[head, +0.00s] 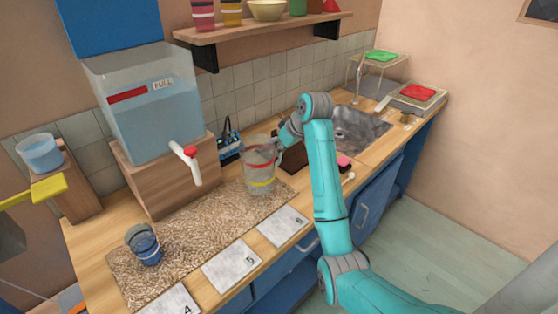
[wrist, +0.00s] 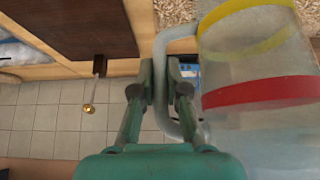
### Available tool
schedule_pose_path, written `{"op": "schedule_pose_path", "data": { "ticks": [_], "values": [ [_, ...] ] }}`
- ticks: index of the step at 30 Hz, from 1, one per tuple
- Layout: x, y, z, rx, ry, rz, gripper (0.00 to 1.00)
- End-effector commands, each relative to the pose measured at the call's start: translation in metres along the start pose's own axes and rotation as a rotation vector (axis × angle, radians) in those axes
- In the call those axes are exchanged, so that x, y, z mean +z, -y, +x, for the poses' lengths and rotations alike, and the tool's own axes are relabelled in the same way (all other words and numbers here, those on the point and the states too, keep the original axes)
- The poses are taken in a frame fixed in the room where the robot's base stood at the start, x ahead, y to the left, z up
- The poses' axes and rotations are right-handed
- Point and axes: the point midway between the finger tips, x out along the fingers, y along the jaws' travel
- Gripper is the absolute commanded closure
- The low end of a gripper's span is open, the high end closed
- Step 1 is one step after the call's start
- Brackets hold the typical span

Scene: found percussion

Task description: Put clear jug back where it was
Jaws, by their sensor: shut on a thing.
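The clear jug (head: 259,168) is upright at the right end of the speckled mat (head: 200,222). It has a red band above a yellow band. My gripper (head: 281,147) is at the jug's right side, shut on its handle. In the wrist view my gripper (wrist: 161,72) has the pale handle (wrist: 161,95) between its fingers, and the jug's body (wrist: 255,70) fills the right side, upside down in that picture. I cannot tell whether the jug's base touches the mat.
A water tank (head: 150,100) with a tap (head: 186,160) stands on a wooden block left of the jug. A blue-banded cup (head: 144,245) is at the mat's left. Numbered cards (head: 231,265) lie along the front. A sink (head: 355,130) is behind my arm.

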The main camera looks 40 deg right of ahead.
Motion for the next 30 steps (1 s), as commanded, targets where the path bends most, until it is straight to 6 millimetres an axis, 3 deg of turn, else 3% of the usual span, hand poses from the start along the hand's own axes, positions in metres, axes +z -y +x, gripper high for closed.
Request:
{"op": "schedule_pose_path", "data": {
  "ticks": [9, 20, 21, 24, 30],
  "values": [
    [0.020, 0.000, 0.030, -0.001, 0.002, 0.002, 1.00],
    [0.021, 0.000, 0.033, 0.000, 0.001, 0.001, 1.00],
    [0.021, 0.000, 0.033, 0.000, 0.002, 0.001, 0.82],
    [0.021, 0.000, 0.033, 0.000, 0.002, 0.001, 0.62],
    [0.021, 0.000, 0.033, 0.000, 0.001, 0.001, 0.62]
  ]
}}
